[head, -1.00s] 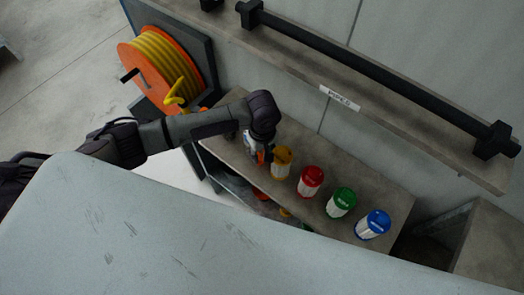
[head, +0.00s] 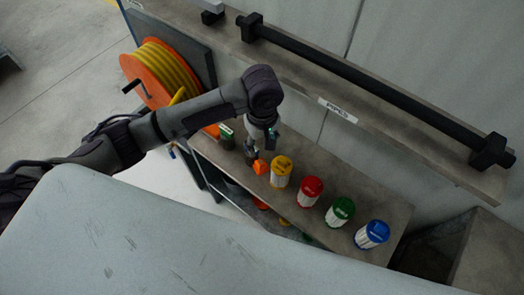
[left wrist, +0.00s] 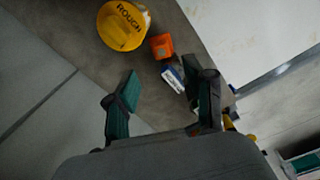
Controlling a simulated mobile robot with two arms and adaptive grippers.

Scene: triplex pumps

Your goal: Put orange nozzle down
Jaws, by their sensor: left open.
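The orange nozzle (head: 260,168) is on the shelf top, just left of the yellow-lidded canister (head: 281,172). It also shows in the left wrist view as a small orange block (left wrist: 162,45) beside the yellow lid marked ROUGH (left wrist: 122,26). My left gripper (head: 262,149) is over the shelf, close to the nozzle. In the left wrist view its two fingers (left wrist: 166,92) are spread, with the nozzle beyond their tips and nothing held. A small white label piece (left wrist: 173,78) lies by the nozzle. My right gripper is not in view.
Red (head: 311,191), green (head: 340,211) and blue (head: 372,234) canisters continue the row to the right. A black bar (head: 370,88) runs along the ledge behind. An orange reel with yellow hose (head: 165,75) stands left. A grey surface (head: 180,240) fills the foreground.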

